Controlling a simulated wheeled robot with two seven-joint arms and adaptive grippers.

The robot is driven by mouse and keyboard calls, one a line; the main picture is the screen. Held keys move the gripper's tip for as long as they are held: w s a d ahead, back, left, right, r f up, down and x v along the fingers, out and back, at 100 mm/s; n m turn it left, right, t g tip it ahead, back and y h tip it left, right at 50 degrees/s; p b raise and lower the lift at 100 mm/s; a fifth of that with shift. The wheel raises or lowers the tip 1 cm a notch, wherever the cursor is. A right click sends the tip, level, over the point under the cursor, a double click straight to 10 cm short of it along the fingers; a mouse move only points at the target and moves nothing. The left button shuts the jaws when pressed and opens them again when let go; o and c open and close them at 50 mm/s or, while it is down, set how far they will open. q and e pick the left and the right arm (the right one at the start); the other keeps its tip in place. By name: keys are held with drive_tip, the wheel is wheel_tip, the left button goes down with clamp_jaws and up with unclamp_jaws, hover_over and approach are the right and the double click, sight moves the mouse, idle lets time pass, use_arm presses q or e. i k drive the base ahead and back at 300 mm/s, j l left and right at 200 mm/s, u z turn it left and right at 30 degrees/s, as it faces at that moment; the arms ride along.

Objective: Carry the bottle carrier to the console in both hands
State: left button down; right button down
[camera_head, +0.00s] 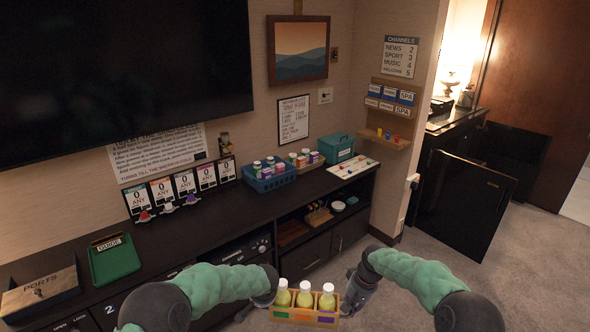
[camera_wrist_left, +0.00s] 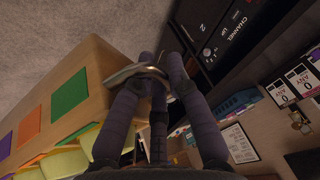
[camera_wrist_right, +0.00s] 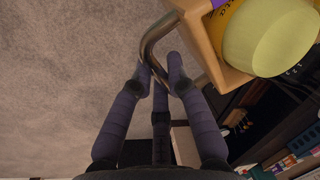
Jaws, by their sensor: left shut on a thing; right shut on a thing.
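The wooden bottle carrier (camera_head: 302,319) hangs at the bottom middle of the head view, with coloured squares on its side. It holds three yellow bottles (camera_head: 305,298) with white caps, standing upright. My left gripper (camera_head: 264,298) is shut on the carrier's left metal handle; the left wrist view shows the fingers around that handle (camera_wrist_left: 140,73). My right gripper (camera_head: 352,297) is shut on the right handle (camera_wrist_right: 152,45). The carrier is held level in front of the dark console (camera_head: 228,212), apart from it. The gripper fingertips are partly hidden in the head view.
On the console stand a blue basket of bottles (camera_head: 268,176), a teal box (camera_head: 337,148), a white board (camera_head: 346,168), a green tray (camera_head: 114,260) and a wooden ports box (camera_head: 40,292). A dark door (camera_head: 465,207) stands open at right.

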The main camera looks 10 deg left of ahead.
sight(216, 211)
drive_tip(key=i+u, duration=0.1)
drive_tip(key=i, duration=0.55)
drive_tip(key=i+l+u, duration=0.1)
drive_tip(key=i, duration=0.55)
drive_tip(key=i+u, duration=0.45)
drive_tip(key=i+l+u, duration=0.3)
drive_tip(key=i+u, duration=0.15)
drive_tip(key=i+l+u, duration=0.45)
drive_tip(key=i+j, duration=0.05)
drive_tip(key=j, duration=0.05)
